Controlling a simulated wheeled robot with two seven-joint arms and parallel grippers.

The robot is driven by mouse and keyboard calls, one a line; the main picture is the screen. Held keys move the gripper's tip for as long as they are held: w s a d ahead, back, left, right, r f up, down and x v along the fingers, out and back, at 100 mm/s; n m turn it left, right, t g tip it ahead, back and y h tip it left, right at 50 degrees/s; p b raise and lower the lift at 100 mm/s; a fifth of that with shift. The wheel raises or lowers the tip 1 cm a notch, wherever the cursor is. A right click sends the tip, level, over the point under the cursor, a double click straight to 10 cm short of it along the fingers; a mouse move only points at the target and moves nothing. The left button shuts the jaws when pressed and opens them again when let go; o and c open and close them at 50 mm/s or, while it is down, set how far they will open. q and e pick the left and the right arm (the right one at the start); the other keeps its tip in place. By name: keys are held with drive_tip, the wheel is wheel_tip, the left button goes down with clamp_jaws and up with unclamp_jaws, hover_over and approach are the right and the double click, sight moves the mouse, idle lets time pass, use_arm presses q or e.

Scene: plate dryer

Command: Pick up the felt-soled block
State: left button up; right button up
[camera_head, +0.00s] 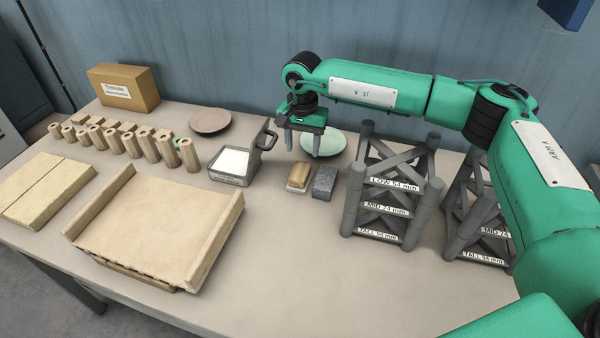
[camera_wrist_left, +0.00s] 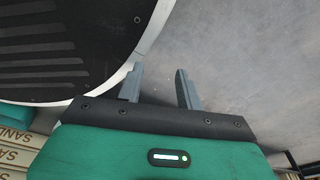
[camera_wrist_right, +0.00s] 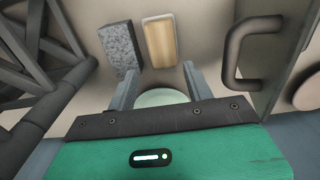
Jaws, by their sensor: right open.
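The felt-soled block, a tan wooden block (camera_head: 300,174) with a pale layer under it, sits on the table beside a speckled grey block (camera_head: 324,181). In the right wrist view the wooden block (camera_wrist_right: 160,42) is beyond the fingertips, with the grey block (camera_wrist_right: 120,48) to its left. My right gripper (camera_head: 302,150) is open and empty, pointing down above and behind the wooden block, apart from it. It also shows in the right wrist view (camera_wrist_right: 160,80). My left gripper (camera_wrist_left: 160,78) is open and empty above the grey floor.
Dark lattice racks (camera_head: 385,195) stand right of the blocks. A handled metal box with a white top (camera_head: 233,161) stands left. A pale green plate (camera_head: 325,142) lies behind. A wooden tray (camera_head: 150,222), several wooden cylinders (camera_head: 150,146) and a cardboard box (camera_head: 123,88) are further left.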

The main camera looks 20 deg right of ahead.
sight(300, 170)
wheel_tip(300, 170, down, 3)
drive_tip(key=shift+f, duration=0.2)
drive_tip(key=f, duration=0.1)
drive_tip(key=f+p, duration=0.1)
drive_tip(key=f, duration=0.2)
drive_tip(key=shift+s+a+f+p, duration=0.2)
drive_tip(key=shift+a+f+p, duration=0.15)
drive_tip(key=shift+a, duration=0.05)
drive_tip(key=shift+f, duration=0.3)
use_arm(q)
drive_tip(key=s, duration=0.2)
drive_tip(key=shift+s+a+f, duration=0.2)
drive_tip(key=shift+s+a, duration=0.1)
use_arm(e)
drive_tip(key=c, duration=0.8)
